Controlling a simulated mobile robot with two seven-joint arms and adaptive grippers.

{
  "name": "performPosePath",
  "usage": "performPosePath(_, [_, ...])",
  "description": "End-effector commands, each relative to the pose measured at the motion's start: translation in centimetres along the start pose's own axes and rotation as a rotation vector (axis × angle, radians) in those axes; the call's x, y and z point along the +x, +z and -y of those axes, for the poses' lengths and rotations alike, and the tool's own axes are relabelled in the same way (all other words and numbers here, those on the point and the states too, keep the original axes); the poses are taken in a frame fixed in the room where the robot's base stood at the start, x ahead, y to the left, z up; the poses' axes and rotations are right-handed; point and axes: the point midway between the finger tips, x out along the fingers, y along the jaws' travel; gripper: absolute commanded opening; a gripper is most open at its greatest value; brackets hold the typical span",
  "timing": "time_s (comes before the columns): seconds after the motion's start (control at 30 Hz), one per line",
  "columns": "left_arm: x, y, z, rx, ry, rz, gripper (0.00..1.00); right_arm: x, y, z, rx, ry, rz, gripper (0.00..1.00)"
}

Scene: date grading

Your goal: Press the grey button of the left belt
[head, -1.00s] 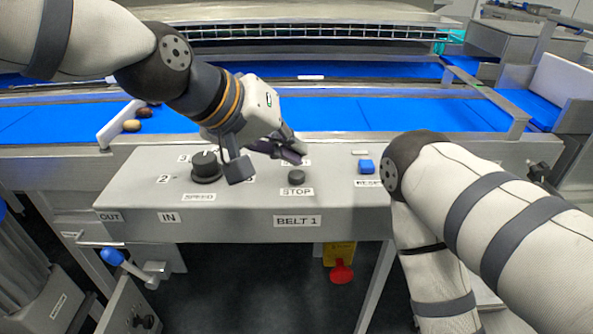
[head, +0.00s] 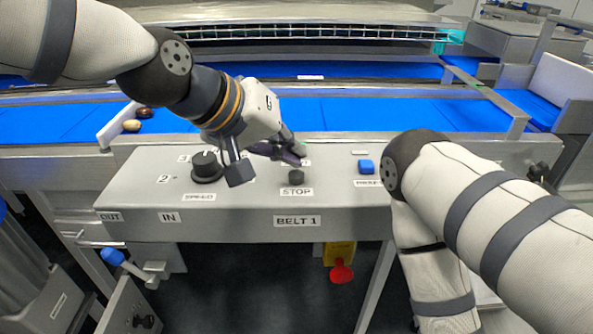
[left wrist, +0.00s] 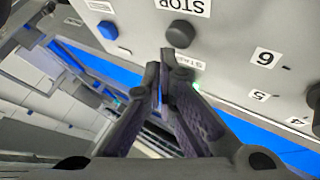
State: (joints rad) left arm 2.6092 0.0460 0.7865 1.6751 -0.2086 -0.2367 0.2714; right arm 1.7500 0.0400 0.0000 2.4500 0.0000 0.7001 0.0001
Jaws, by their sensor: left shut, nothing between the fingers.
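The grey button (head: 296,176) stands on the BELT 1 panel (head: 240,205), just behind its STOP label (head: 296,192). It also shows in the left wrist view (left wrist: 180,34), beside the upside-down STOP label. My left gripper (head: 298,156) is shut and empty, with its fingertips over the panel just behind the grey button in the head view. In the left wrist view the shut fingertips (left wrist: 166,60) are close to the button, with a visible gap. A green button (left wrist: 196,86) is partly hidden by the fingers. My right gripper is not in view.
A black speed knob (head: 206,166) stands left of the grey button and a blue button (head: 366,166) right of it. My right arm crosses the panel's right end. A red emergency stop (head: 341,272) hangs below. Blue belts (head: 380,115) run behind the panel.

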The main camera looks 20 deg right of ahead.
Motion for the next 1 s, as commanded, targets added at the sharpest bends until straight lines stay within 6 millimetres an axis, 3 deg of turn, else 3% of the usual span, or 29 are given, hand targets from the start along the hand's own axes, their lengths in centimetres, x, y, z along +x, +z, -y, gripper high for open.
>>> performPosePath(1.0, [0.81,0.63,0.6,0.001,-0.001,0.001,0.0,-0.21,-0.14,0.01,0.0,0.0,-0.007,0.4])
